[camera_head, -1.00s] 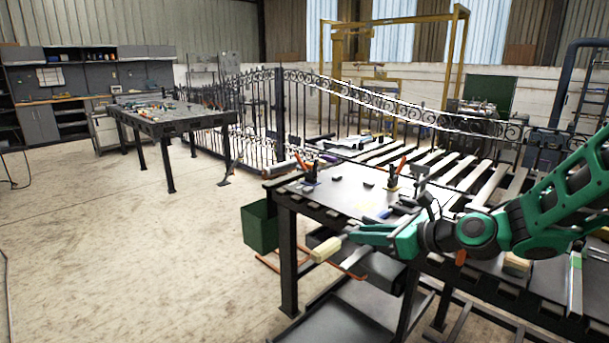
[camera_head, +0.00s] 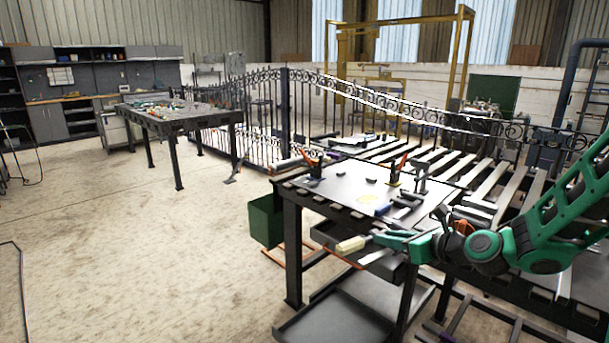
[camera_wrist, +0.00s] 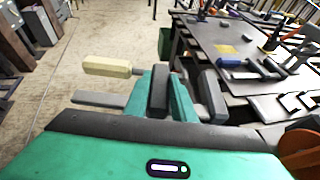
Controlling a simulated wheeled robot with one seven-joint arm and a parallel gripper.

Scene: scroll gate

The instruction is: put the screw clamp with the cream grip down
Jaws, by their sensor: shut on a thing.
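My green gripper (camera_head: 384,240) is shut on the screw clamp and holds it beside the near edge of the work table (camera_head: 325,202). The clamp's cream grip (camera_head: 350,244) sticks out to the left of the fingers. In the wrist view the cream grip (camera_wrist: 106,66) and a grey bar (camera_wrist: 98,99) of the clamp extend left from my gripper (camera_wrist: 172,95). A dark part of the clamp shows right of the fingers. The rest of the clamp is hidden by the gripper.
The table top holds clamps with orange handles (camera_head: 398,168), a blue-handled clamp (camera_head: 384,208) and a yellow patch (camera_head: 369,198). A green bin (camera_head: 265,221) stands left of the table. A second table (camera_head: 178,118) stands further back left. Open floor lies between.

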